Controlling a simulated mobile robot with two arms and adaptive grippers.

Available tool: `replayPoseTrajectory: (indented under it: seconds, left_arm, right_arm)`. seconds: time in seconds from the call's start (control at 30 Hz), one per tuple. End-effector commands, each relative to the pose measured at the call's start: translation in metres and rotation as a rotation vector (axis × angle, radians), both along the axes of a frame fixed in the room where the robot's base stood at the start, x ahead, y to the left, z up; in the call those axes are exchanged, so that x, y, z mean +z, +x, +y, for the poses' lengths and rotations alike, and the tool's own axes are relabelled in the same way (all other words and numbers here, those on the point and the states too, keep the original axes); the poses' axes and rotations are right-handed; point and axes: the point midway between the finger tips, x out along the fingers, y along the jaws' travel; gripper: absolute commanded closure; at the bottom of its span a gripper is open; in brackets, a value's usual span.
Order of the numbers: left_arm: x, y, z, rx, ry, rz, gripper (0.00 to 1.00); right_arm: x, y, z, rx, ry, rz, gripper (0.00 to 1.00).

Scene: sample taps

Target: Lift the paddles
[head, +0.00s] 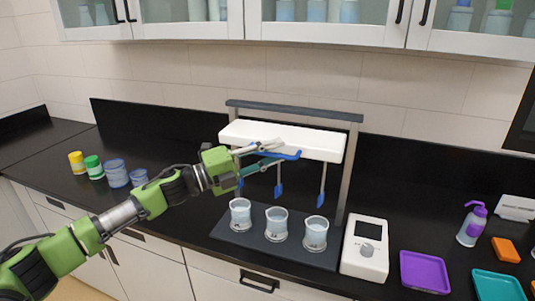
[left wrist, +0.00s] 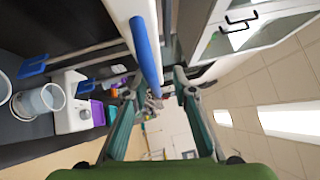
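The paddle stirrer has a white housing (head: 282,138) on a grey frame. Several blue-ended paddles hang from it, the middle paddle (head: 279,191) and right paddle (head: 321,200) showing clearly; the left one is partly behind my gripper. They hang above three clear beakers, left (head: 240,218), middle (head: 276,226) and right (head: 315,235). A blue bar (head: 290,155) runs along the housing's front and shows in the left wrist view (left wrist: 146,50). My left gripper (head: 278,151) is open at the bar, its fingers (left wrist: 157,85) apart around its line. Contact cannot be told. My right gripper is out of view.
A white control box (head: 366,252) with a knob stands right of the dark base (head: 240,240). Purple (head: 425,272) and teal (head: 497,286) trays, a wash bottle (head: 472,226) and an orange block (head: 505,250) are farther right. Jars (head: 94,167) stand at left; cabinets hang above.

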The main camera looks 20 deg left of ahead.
Motion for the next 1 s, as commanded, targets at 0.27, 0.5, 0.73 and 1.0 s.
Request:
replayPoseTrajectory:
  seconds: [0.27,0.5,0.73,1.0]
  left_arm:
    - [-0.007,-0.021,0.023,0.002,0.002,0.005,0.75]
    - [-0.012,-0.05,0.055,0.003,0.002,0.005,0.75]
    - [-0.015,-0.07,0.077,0.002,0.0,0.002,0.75]
    - [-0.015,-0.08,0.087,0.0,-0.001,-0.001,0.75]
  right_arm:
    - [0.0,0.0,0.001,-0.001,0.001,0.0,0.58]
    - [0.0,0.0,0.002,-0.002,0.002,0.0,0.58]
    - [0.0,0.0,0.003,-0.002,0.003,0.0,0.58]
    - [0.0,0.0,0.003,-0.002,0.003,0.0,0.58]
